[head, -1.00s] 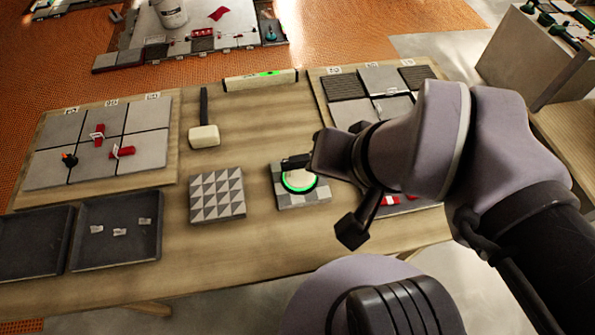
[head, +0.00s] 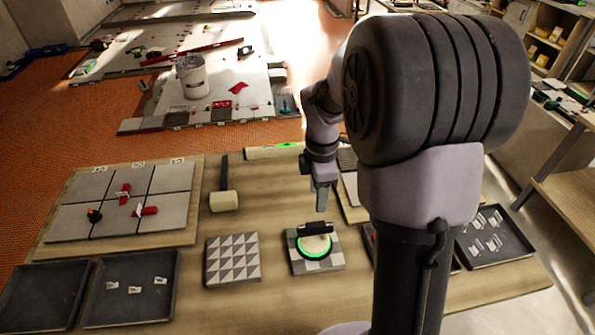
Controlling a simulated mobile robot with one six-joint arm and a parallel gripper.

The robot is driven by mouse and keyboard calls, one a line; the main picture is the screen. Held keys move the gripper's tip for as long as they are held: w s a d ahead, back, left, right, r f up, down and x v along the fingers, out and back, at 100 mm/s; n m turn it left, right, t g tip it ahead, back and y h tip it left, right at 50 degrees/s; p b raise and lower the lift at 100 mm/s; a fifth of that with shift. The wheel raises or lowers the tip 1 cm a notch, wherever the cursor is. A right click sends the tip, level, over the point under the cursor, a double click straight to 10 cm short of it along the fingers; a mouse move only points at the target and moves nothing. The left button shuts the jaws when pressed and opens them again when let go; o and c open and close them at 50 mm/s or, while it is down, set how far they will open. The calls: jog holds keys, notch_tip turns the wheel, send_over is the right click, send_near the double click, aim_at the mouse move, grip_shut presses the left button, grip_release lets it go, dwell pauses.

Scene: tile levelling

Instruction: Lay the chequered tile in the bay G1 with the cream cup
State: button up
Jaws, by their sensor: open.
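The chequered tile (head: 300,266) lies on the wooden bench, right of the middle. The cream cup (head: 312,248), with a green ring and a black handle (head: 314,229), sits on top of it. My gripper (head: 321,209) is open and empty, raised above and behind the cup, clear of the handle in the picture. The right-hand board (head: 352,212) is mostly hidden behind my arm. I cannot make out the bay G1 or its label.
A triangle-patterned tile (head: 232,259) and a mallet (head: 224,200) lie to the left. The left board (head: 110,225) holds grey tiles, red clamps and an orange-black knob. A level (head: 265,153) lies at the back. Dark trays (head: 100,300) stand front left; another (head: 520,245) stands right.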

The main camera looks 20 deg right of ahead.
aim_at(316, 224)
notch_tip(316, 224, down, 14)
jog(key=b, duration=0.5)
jog(key=shift+f, duration=0.15)
jog(key=shift+c, duration=0.3)
grip_shut()
dwell(1.1)
